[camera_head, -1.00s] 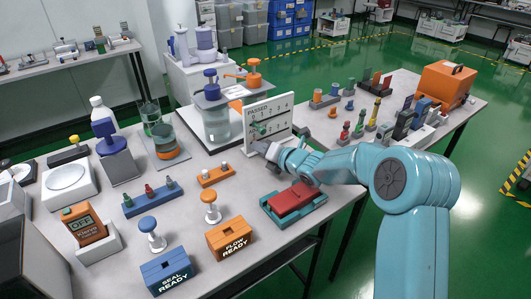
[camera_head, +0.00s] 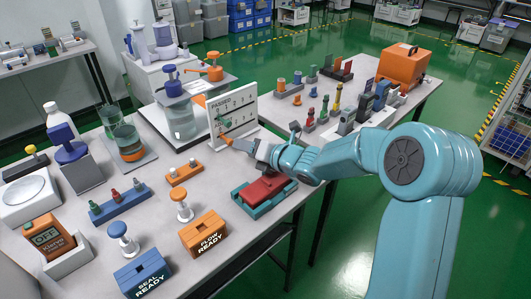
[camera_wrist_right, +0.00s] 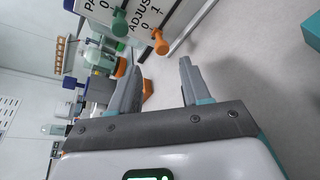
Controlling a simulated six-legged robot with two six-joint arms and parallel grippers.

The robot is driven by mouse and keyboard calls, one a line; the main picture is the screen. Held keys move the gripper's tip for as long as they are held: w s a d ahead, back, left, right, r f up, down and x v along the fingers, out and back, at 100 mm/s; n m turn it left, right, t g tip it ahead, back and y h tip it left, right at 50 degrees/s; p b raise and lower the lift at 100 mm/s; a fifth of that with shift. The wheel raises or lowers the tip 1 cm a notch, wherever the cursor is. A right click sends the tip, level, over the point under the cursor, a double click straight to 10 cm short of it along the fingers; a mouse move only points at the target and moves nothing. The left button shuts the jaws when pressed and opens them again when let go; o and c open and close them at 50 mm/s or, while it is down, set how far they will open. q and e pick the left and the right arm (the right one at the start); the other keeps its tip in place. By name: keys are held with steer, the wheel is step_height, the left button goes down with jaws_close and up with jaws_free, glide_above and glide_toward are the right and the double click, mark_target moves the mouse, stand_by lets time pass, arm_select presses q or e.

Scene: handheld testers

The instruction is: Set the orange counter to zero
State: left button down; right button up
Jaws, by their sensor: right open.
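The orange counter (camera_head: 227,140) is a small knob low on the white score board (camera_head: 249,101), beside the ADJUST row. It also shows in the right wrist view (camera_wrist_right: 161,46); which number it marks I cannot tell. A green counter (camera_wrist_right: 119,22) sits on the PASSED row above it. My right gripper (camera_wrist_right: 160,68) is open and empty, in front of the board. In the right wrist view the orange counter lies just beyond its fingertips, in the gap between them. My left gripper is not in view.
A red block in a teal tray (camera_head: 262,209) lies below my right arm. An orange rack (camera_head: 185,173) and an orange plunger (camera_head: 182,203) stand left of it. A clear pump jar (camera_head: 180,118) stands behind the board's left side. The table's right edge is close.

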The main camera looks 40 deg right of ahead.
steer(key=v, duration=0.7)
steer(key=shift+s, duration=0.35)
